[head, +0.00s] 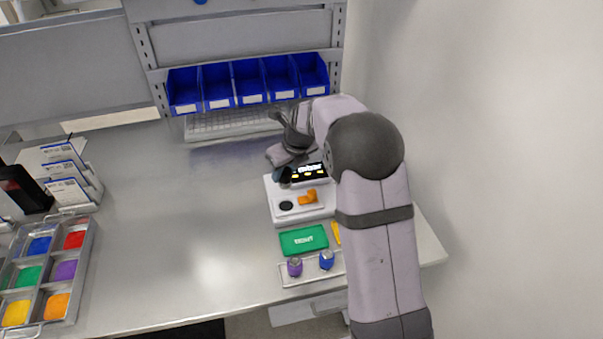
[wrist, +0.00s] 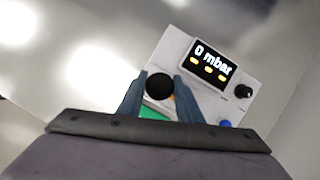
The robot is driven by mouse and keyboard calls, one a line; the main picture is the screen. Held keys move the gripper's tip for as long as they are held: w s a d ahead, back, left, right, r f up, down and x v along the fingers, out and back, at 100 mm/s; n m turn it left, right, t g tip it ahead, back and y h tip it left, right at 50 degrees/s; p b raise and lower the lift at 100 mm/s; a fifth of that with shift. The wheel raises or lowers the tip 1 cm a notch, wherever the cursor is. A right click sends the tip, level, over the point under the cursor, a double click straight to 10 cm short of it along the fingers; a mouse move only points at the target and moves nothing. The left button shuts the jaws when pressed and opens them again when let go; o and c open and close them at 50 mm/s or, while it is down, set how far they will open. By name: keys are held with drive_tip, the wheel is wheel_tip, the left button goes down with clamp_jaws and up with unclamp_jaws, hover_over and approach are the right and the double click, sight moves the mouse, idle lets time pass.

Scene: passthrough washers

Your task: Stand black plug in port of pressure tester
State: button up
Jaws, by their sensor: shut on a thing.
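My gripper (wrist: 161,76) is shut on the black plug (wrist: 159,87), whose round dark end shows between the two blue-grey fingers in the wrist view. In the head view my gripper (head: 284,176) is over the left part of the white pressure tester (head: 276,217), in front of its display. The tester's display reads 0 mbar in the wrist view (wrist: 209,63). A dark round spot (head: 286,205) lies on the tester's top, left of an orange part (head: 308,197). I cannot tell whether the plug touches the tester.
A green tray (head: 303,240) and a rack with purple (head: 294,267) and blue (head: 326,260) pieces stand in front of the tester. A keyboard (head: 220,124) and blue bins (head: 248,82) are behind. A sorted-colour tray (head: 83,262) is at left. The middle bench is clear.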

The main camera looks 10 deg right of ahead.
sight(286, 185)
drive_tip(key=shift+a+f, duration=0.1)
drive_tip(key=shift+f+b, duration=2.4)
drive_tip(key=shift+b, duration=0.2)
drive_tip(key=shift+p, duration=0.4)
drive_tip(key=shift+f, duration=0.2)
drive_tip(key=shift+f+b, duration=0.35)
drive_tip(key=shift+f, duration=0.4)
drive_tip(key=shift+f, duration=0.3)
drive_tip(key=shift+f, duration=0.3)
drive_tip(key=shift+f, duration=0.3)
